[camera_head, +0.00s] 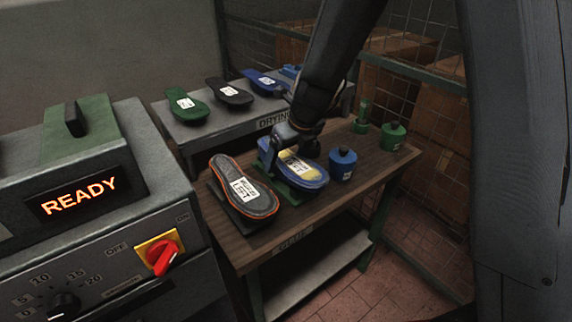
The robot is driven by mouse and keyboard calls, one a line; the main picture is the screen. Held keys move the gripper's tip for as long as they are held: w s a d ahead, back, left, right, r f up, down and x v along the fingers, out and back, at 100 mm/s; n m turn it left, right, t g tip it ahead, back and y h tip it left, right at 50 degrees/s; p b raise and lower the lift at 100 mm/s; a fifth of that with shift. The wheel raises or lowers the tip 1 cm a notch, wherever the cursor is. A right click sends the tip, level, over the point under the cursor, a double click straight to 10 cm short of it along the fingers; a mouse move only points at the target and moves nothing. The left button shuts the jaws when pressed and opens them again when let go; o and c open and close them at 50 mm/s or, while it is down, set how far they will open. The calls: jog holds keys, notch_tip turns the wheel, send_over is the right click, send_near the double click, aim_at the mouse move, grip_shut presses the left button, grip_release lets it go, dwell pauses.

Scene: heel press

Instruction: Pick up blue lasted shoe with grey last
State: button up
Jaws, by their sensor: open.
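A blue lasted shoe (315,180) lies sole up on a green stand (288,196) on the wooden table, with a yellowish patch and a white label on its sole. I cannot make out a grey last in it. My gripper (277,150) is open at the shoe's far left end, and my arm comes down from above. The gripper hides part of that end, so I cannot tell whether the fingers touch the shoe or only straddle it.
A dark orange-rimmed shoe (262,204) lies close on the left. A blue bottle (342,166) stands close on the right, a green bottle (393,136) beyond it. The drying rack (190,135) behind holds several labelled soles. A press (110,240) reading READY stands left.

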jog(key=x, duration=0.4)
jog(key=shift+d+f+b, duration=0.1)
jog(key=shift+f+b, duration=0.2)
jog(key=shift+b, duration=0.1)
jog(key=c, duration=1.7)
